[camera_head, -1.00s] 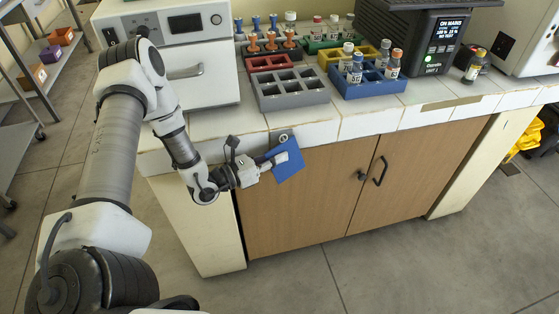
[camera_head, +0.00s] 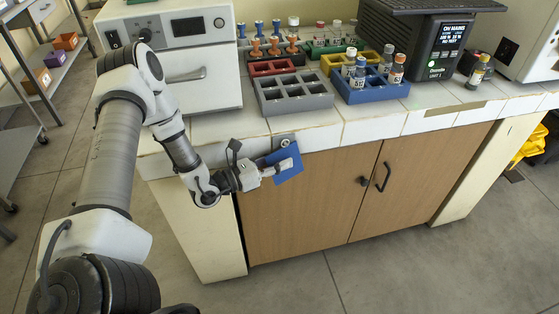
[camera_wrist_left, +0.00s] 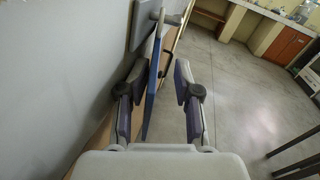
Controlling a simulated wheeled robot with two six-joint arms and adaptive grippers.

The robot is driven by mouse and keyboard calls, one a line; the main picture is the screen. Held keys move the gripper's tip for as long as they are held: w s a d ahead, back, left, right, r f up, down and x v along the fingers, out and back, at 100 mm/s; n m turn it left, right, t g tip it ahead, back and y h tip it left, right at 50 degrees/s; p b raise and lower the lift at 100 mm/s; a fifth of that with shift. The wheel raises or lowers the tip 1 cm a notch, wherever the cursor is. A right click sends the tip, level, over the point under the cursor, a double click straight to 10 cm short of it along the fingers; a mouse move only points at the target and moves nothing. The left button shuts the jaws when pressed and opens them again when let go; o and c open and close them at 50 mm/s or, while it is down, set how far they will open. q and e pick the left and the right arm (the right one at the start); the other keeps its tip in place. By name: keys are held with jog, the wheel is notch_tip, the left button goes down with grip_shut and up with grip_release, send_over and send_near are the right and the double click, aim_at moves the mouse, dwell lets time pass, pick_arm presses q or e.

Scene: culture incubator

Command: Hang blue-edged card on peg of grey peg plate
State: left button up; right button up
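The card (camera_head: 291,175) shows blue in the head view, against the counter's front edge just below the grey peg plate (camera_head: 279,143). A round peg end shows on the plate, at the card's top. My left gripper (camera_head: 283,166) is at the card and covers part of it. In the left wrist view the card (camera_wrist_left: 151,85) stands edge-on between the fingers of my left gripper (camera_wrist_left: 160,82). The fingers are apart, with a clear gap on the card's right; the left finger is close to it. The card's upper end reaches the grey plate (camera_wrist_left: 145,22). I cannot see the hole around the peg. My right gripper is not in view.
On the counter above stand a grey rack (camera_head: 293,103), a blue rack (camera_head: 373,94) with bottles, a red rack (camera_head: 271,68) and a white incubator (camera_head: 190,95). Wooden cupboard doors (camera_head: 310,205) with dark handles are below. The floor in front is clear.

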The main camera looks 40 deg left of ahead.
pick_arm(q)
jog(key=shift+a, duration=0.1)
jog(key=v, duration=0.7)
jog(key=shift+s, duration=0.2)
